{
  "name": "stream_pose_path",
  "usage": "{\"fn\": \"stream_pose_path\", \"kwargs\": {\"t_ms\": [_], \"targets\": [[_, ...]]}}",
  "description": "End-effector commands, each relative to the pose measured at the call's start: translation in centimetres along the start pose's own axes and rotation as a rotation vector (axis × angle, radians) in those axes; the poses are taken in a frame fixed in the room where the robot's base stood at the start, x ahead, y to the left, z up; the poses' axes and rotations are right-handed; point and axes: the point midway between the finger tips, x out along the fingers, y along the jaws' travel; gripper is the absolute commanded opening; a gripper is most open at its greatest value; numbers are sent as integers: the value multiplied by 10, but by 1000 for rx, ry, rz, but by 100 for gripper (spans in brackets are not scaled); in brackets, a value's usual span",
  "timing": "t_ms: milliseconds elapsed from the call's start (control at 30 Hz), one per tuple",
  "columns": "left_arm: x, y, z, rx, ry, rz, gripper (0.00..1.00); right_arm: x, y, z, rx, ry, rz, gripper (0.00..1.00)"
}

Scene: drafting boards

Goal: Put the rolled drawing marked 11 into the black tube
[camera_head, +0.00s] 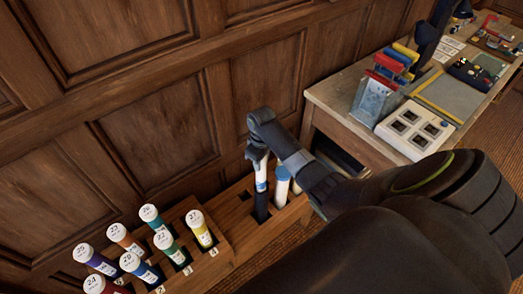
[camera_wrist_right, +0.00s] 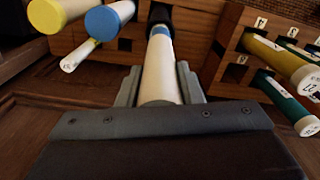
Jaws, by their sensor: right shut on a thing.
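My right gripper (camera_head: 258,152) is shut on a white rolled drawing (camera_head: 260,170) with a blue band near its lower end. The roll points down at the black tube (camera_head: 261,207), which stands in a wooden rack. In the right wrist view the roll (camera_wrist_right: 161,75) lies between the two fingers. Its blue-banded end meets the dark mouth of the black tube (camera_wrist_right: 159,13); how far inside it reaches is hidden. I cannot read a number on the roll. My left gripper is not in view.
A blue-capped white tube (camera_head: 283,182) stands close right of the black tube. A stepped wooden rack (camera_head: 220,262) holds several numbered, white-capped coloured tubes at left. A wooden bench (camera_head: 325,97) with a white tray (camera_head: 414,128) is at right. The panelled wall is behind.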

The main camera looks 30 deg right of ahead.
Motion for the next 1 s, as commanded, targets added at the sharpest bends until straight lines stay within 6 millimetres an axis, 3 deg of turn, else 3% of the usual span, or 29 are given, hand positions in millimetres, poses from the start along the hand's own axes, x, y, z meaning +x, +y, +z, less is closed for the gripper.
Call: {"fn": "stream_pose_path", "kwargs": {"t_ms": [333,367,533,833,1000], "targets": [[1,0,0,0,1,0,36,1,0,0,0,0,0,0],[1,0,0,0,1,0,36,1,0,0,0,0,0,37],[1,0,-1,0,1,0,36,1,0,0,0,0,0,58],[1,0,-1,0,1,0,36,0,0,0,0,0,0,58],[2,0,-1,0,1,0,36,-15,0,-1,-1,3,0,58]]}}
